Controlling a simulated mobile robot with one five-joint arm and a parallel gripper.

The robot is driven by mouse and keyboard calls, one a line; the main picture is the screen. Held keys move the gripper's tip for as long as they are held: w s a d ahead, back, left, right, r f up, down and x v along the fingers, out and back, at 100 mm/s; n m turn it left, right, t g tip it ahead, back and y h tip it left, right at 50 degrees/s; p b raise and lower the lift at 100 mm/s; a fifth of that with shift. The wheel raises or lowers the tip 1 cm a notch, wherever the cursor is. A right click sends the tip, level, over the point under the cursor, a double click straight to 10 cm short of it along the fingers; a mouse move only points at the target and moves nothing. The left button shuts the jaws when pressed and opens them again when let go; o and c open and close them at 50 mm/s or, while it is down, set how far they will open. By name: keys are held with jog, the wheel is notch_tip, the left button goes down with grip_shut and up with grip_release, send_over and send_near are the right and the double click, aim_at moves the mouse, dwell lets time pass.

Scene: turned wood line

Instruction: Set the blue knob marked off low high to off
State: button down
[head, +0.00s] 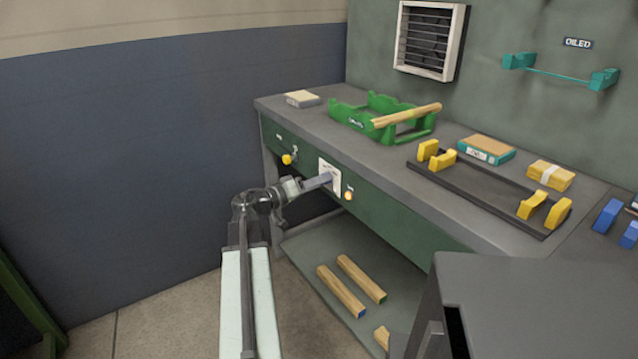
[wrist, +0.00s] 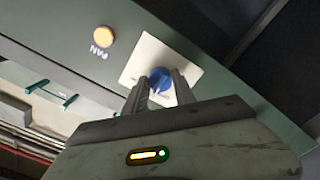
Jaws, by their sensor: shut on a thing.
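The blue knob (wrist: 159,80) sits on a white plate (wrist: 150,56) on the green front panel of the bench, in the wrist view. My gripper (wrist: 160,88) is shut on the knob, with one finger on each side of it. The knob's marks cannot be read here, and my gripper hides part of the plate. In the head view my gripper (head: 326,179) reaches the white plate (head: 334,172), and the knob itself is hidden behind it.
A yellow round button (wrist: 104,36) labelled FAN is beside the plate. A yellow knob (head: 287,159) is left along the panel. A green rack (head: 350,117) and black tray (head: 475,189) stand on the bench top. Wooden bars (head: 341,291) lie on the lower shelf.

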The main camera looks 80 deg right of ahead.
jog(key=shift+d+r+n, duration=0.1)
jog(key=shift+n, duration=3.9)
jog(key=c, duration=1)
grip_release()
jog(key=v, duration=0.8)
jog(key=shift+s, duration=0.1)
